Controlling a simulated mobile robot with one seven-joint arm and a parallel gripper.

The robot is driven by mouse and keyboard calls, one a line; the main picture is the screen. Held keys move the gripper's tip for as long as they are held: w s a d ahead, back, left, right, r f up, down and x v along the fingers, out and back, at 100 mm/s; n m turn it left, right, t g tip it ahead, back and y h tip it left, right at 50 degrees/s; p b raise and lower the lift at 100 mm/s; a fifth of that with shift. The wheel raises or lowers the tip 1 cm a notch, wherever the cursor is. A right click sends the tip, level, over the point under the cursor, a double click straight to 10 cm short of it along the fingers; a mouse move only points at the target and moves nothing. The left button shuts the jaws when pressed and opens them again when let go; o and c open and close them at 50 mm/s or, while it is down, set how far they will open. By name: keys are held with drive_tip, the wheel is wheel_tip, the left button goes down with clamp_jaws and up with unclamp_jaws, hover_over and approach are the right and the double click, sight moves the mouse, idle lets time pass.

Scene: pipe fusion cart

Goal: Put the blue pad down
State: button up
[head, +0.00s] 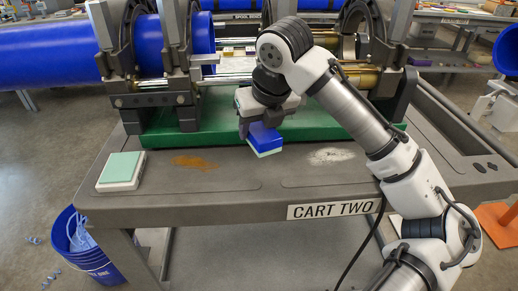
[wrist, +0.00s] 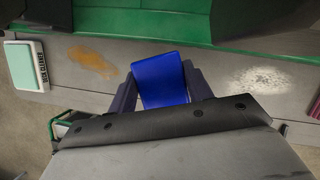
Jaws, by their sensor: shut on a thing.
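The blue pad (head: 265,137) has a blue top and a pale lower layer. My gripper (head: 262,127) is shut on it and holds it over the front part of the cart deck (head: 225,178), between an orange-brown stain and a white powdery patch. In the wrist view the pad's blue face (wrist: 160,80) sits between my two dark fingers (wrist: 160,90). From these views I cannot tell how high the pad is above the deck.
A white box with a pale green top (head: 121,170) stands at the deck's left; its side reads "deck cleaner" in the wrist view (wrist: 25,65). The orange-brown stain (head: 193,162) and white patch (head: 332,156) flank the pad. The green machine base (head: 170,139) lies behind. A blue bucket (head: 85,245) stands below left.

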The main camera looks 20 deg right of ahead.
sight(259, 161)
drive_tip(key=shift+f, duration=2.85)
drive_tip(key=shift+f+b, duration=0.15)
drive_tip(key=shift+b, duration=0.15)
drive_tip(key=o, duration=1.1)
drive_tip(key=p+v, duration=0.1)
drive_tip(key=v, duration=1.1)
drive_tip(key=shift+r, duration=0.25)
drive_tip(key=shift+f, duration=0.1)
